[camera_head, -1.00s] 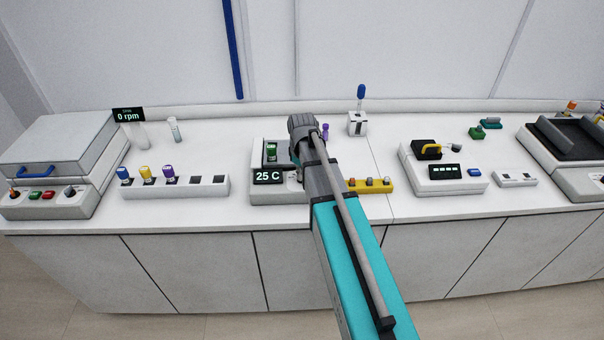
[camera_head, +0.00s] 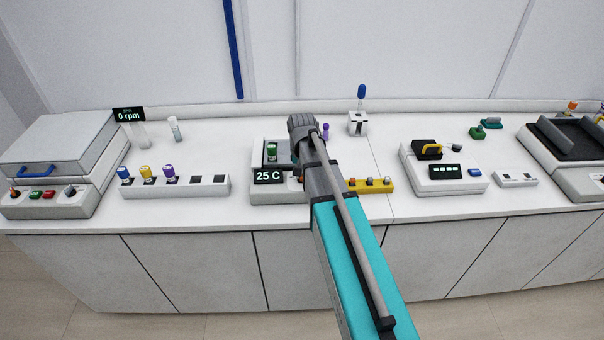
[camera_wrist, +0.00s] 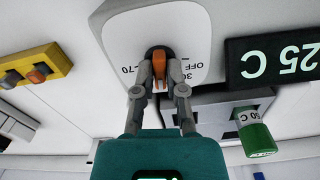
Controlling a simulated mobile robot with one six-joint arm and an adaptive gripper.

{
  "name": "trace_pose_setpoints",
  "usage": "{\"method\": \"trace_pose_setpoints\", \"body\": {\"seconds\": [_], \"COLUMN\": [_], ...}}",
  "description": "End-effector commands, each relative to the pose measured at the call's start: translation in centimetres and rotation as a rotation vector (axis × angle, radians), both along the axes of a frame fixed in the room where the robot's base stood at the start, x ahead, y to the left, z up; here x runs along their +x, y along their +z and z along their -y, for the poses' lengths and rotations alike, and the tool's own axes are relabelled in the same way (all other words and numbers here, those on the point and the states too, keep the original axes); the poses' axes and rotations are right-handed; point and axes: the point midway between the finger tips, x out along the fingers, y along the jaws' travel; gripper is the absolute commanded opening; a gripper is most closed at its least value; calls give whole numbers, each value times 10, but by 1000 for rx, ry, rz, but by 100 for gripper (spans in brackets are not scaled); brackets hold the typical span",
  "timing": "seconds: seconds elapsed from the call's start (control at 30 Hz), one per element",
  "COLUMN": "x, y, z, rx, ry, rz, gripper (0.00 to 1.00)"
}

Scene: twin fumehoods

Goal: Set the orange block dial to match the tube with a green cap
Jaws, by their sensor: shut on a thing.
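The orange block dial (camera_wrist: 159,60) shows in the wrist view on a white dial plate (camera_wrist: 125,32) marked OFF, 30 and 70. My gripper (camera_wrist: 160,75) is shut on the dial, one finger on each side.
A white rack (camera_head: 170,188) with blue, yellow and purple capped tubes stands to the left. A yellow strip (camera_head: 374,186) with several small parts lies just right of my arm.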

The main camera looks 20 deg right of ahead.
Motion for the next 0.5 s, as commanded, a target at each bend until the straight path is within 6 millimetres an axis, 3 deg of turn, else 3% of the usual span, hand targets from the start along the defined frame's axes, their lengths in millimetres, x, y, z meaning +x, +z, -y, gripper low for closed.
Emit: {"method": "trace_pose_setpoints", "body": {"seconds": [0.5], "x": [1], "y": [0], "z": [-1], "rx": [2], "ry": [-437], "rz": [1], "gripper": [0]}}
